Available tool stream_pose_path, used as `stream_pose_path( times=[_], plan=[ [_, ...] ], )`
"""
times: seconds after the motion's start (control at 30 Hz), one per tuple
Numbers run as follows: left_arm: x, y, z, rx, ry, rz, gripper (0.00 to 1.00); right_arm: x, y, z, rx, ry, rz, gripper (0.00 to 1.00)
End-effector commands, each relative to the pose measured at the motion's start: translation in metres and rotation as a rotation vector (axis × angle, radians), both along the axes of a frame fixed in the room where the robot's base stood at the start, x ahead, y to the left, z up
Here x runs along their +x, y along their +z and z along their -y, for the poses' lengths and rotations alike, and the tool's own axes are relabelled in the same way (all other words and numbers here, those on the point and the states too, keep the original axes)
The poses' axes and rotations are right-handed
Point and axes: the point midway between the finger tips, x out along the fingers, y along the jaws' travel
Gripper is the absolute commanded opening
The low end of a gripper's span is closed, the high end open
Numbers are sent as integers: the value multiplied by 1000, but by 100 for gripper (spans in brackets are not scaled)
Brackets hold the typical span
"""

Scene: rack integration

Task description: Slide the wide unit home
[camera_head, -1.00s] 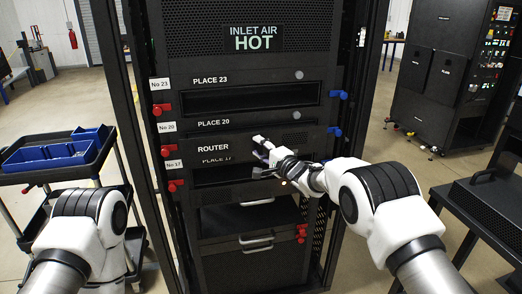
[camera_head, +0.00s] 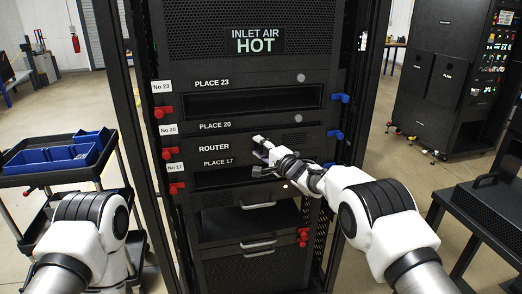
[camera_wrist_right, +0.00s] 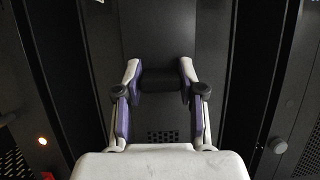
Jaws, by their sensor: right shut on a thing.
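The wide unit is a black panel lettered ROUTER (camera_head: 228,146) in the rack, between the PLACE 20 and PLACE 17 labels. My right gripper (camera_head: 262,154) is at the right half of its front. In the right wrist view, the gripper (camera_wrist_right: 159,75) is shut on a dark handle (camera_wrist_right: 159,83) of the unit, one finger on each side. The unit's sides are hidden by the rack, and I cannot tell whether its front is flush. My left arm shows at the left, but its gripper is out of view.
Red latches (camera_head: 167,153) line the rack's left post and blue latches (camera_head: 334,134) the right. An open slot (camera_head: 250,102) lies under PLACE 23. A cart with blue bins (camera_head: 62,157) stands left; a dark table (camera_head: 480,195) stands right.

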Motion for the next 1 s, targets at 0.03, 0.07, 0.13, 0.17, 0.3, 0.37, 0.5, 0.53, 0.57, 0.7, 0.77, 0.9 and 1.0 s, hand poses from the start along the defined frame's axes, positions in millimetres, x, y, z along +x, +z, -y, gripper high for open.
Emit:
stream_pose_path(
  times=[0.03, 0.07, 0.13, 0.17, 0.3, 0.37, 0.5, 0.53, 0.57, 0.7, 0.77, 0.9, 1.0],
  plan=[
    [0, -1, 0, 0, 0, 0, 40, 2, 4, -1, 4, 2, 9, 0],
    [0, -1, 0, 0, 0, 0, 40, 2, 4, -1, 4, 2, 9, 0],
    [0, -1, 0, 0, 0, 0, 40, 4, 3, -1, 2, 3, 7, 0],
    [0, -2, 0, 0, 0, 0, 40, 5, 3, -2, 2, 4, 7, 0],
    [0, -3, 0, 0, 0, 0, 40, 8, 4, -3, 3, 5, 8, 0],
    [0, -4, 0, 0, 0, 0, 40, 9, 4, -3, 2, 6, 7, 0],
    [0, -5, 0, 0, 0, 0, 40, 12, 3, -4, 3, 6, 6, 0],
    [0, -5, 0, 0, 0, 0, 40, 12, 4, -4, 3, 6, 6, 0],
    [0, -5, 0, 0, 0, 0, 40, 13, 4, -4, 3, 6, 6, 0],
    [0, -7, 0, 0, 0, 0, 40, 16, 4, -4, 2, 5, 7, 0],
    [0, -7, 0, 0, 0, 0, 40, 17, 3, -4, 3, 5, 6, 0],
    [0, -8, 0, 0, 0, 0, 40, 19, 4, -5, 3, 2, 8, 0],
    [0, -9, 0, 0, 0, 0, 40, 21, 4, -5, 2, 1, 7, 43]
  ],
)
